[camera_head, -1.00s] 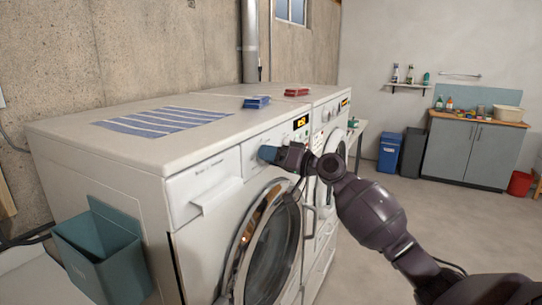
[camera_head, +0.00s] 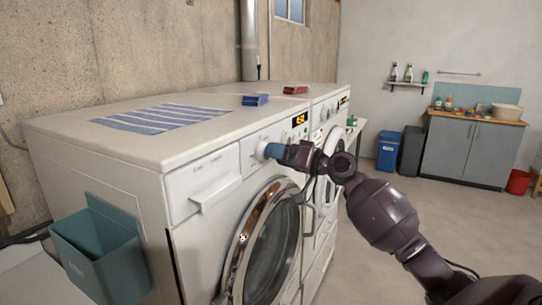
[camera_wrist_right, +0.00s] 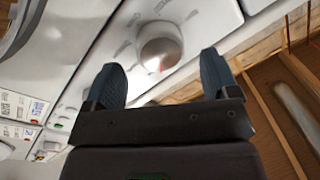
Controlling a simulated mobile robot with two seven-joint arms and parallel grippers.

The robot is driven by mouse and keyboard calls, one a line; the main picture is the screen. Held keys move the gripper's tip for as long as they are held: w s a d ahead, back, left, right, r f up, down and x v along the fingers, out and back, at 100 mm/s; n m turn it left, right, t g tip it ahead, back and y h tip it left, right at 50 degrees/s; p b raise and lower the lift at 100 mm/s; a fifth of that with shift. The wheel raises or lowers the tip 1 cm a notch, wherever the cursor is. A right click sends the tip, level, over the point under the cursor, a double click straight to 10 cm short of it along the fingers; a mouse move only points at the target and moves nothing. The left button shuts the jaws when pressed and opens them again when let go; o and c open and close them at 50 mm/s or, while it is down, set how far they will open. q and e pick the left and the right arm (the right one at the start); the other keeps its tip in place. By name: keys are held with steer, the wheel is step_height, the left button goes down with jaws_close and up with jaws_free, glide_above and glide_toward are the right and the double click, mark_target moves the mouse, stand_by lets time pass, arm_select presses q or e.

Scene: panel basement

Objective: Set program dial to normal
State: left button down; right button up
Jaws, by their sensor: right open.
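The near white washing machine (camera_head: 200,262) has its program dial (camera_head: 262,150) on the front panel, left of the lit display (camera_head: 299,120). The dial shows in the right wrist view (camera_wrist_right: 160,54) as a round silvery knob with a small red mark and faint print around it. My right gripper (camera_head: 272,151) is at the dial in the head view. In the right wrist view the gripper (camera_wrist_right: 162,82) is open, its two blue-grey fingers apart, with the dial ahead between them. I cannot tell whether a finger touches it. My left gripper is not in view.
A striped cloth (camera_head: 160,118), a blue box (camera_head: 255,99) and a red one (camera_head: 295,89) lie on the machine tops. A teal bin (camera_head: 100,262) hangs on the near side. A round glass door (camera_head: 272,250) is below the dial.

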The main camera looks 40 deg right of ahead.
steer(key=b+v, duration=0.1)
steer(key=v, duration=0.7)
steer(key=shift+d, duration=0.1)
stand_by(0.4)
